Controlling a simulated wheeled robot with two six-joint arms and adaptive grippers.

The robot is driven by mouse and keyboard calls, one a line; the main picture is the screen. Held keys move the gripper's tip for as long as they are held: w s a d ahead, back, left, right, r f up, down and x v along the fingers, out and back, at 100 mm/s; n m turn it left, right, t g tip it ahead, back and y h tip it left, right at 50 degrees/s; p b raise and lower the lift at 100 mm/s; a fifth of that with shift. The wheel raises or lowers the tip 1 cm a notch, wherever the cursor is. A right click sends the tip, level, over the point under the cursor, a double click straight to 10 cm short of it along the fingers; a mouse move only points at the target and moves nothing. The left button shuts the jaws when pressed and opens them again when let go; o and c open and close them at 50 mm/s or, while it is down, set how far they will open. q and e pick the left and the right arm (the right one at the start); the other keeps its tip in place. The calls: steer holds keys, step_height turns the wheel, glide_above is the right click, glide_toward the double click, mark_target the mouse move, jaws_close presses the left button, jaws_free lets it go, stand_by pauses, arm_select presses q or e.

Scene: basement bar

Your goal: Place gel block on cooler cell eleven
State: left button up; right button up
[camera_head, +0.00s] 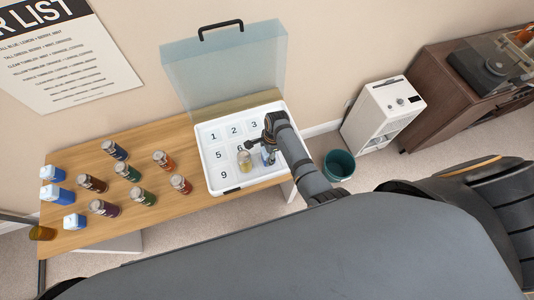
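The white cooler (213,179) stands open on the wooden table, with numbered cells in its floor; 1, 2, 3, 5, 6 and 9 are readable. My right gripper (267,148) points down into the cooler's right part, and my arm hides the cells there. A small blue and white thing, apparently a gel block (267,158), shows at its fingertips; whether the fingers grip it is too small to tell. Three blue and white blocks (62,196) stand at the table's left end. My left gripper is not in view.
Several coloured cans or jars (129,172) stand on the table (165,211) left of the cooler. An amber cup (42,233) is at the table's near left corner. The clear lid (229,66) rises behind the cooler. A green bin (339,165) stands on the floor at right.

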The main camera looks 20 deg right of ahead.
steer(key=shift+o, duration=0.6)
steer(key=shift+r, duration=0.25)
steer(key=r, duration=0.4)
steer(key=d+r, duration=0.1)
steer(key=r, duration=0.2)
steer(key=d+r, duration=0.1)
steer(key=r, duration=0.3)
steer(key=shift+r, duration=0.35)
